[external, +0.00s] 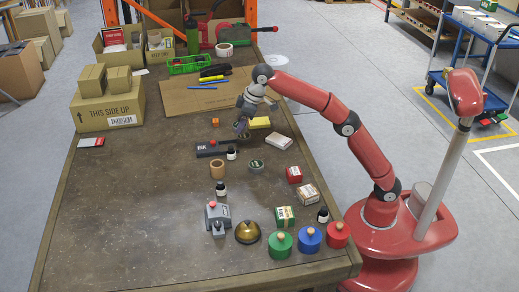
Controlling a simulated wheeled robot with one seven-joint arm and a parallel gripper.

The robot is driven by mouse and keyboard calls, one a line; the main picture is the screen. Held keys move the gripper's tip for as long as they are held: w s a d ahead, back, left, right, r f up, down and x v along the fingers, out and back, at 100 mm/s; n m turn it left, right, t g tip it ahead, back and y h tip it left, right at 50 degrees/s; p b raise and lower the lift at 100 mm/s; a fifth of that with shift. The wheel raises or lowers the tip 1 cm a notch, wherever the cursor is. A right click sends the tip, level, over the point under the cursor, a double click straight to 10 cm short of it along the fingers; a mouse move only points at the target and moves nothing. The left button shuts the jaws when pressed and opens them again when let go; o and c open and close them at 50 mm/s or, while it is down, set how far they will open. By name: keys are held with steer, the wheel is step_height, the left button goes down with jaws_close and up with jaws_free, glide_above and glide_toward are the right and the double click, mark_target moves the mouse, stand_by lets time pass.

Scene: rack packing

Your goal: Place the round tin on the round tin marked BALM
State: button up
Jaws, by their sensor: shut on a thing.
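My gripper (242,128) points down over the middle of the table, near the right end of the dark ink pad. It is shut on a small dark thing, likely the round tin, mostly hidden by the fingers. A low round tin (256,165) with a dark rim and pale top markings lies flat on the table, nearer the camera and slightly right of my gripper. It is likely the tin marked BALM, but its lettering is too small to read. Its top looks bare. The height of my gripper above the table is hard to tell.
Near the tin are the ink pad (208,149), a small dark bottle (231,154), a tan cylinder (217,169), a pale box (279,141) and a red box (294,174). A bell (247,232) and knobbed pots stand in front. The left of the table is mostly clear.

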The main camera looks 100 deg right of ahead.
steer(key=m, duration=0.2)
glide_above(245, 135)
steer(key=shift+h, duration=0.4)
steer(key=shift+a+f+b, duration=0.1)
steer(key=shift+f+b, duration=1.4)
steer(key=shift+f, duration=2.35)
steer(key=shift+f, duration=0.15)
steer(key=o, duration=1)
